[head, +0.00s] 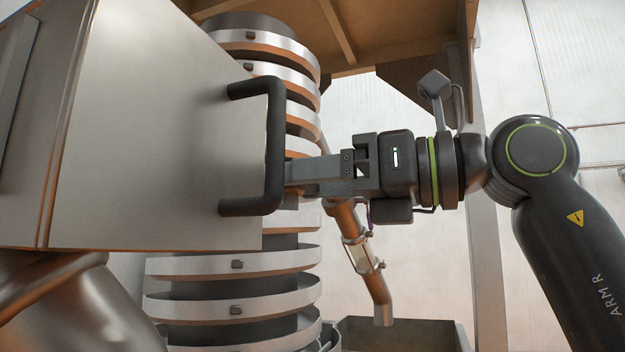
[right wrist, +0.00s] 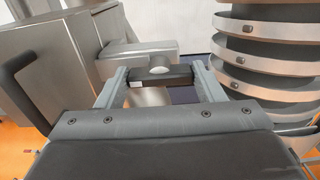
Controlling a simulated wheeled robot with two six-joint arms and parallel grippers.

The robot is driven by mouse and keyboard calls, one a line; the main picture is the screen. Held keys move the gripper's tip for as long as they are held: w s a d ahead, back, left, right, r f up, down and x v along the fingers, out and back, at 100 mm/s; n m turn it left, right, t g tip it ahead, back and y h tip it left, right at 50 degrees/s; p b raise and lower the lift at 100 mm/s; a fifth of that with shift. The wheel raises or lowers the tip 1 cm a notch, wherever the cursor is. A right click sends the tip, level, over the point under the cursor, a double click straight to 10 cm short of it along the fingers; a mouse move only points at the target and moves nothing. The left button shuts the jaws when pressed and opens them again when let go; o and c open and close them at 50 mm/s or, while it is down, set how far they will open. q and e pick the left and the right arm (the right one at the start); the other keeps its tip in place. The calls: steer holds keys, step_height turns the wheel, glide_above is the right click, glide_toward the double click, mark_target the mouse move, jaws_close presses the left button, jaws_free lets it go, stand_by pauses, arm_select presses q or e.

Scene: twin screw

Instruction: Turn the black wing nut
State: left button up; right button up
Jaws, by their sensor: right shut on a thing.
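The black wing nut (right wrist: 176,74) shows in the right wrist view as a dark bar with a pale round centre. It lies between the two fingertips of my right gripper (right wrist: 159,76), which is shut on its ends. In the head view my right gripper (head: 292,175) reaches left, its tips by the black door handle (head: 275,140). The wing nut is hidden there, behind the handle and grey door. My left gripper is in neither view.
A large grey metal cabinet (head: 160,130) fills the left of the head view, with its handle close to my fingers. A tall ringed column (head: 232,262) stands behind. A pipe (head: 374,286) hangs below my right gripper.

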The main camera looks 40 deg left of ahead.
steer(key=shift+f+m+b, duration=0.1)
steer(key=shift+m+b, duration=6.45)
steer(key=shift+m, duration=7.25)
steer(key=o, duration=1)
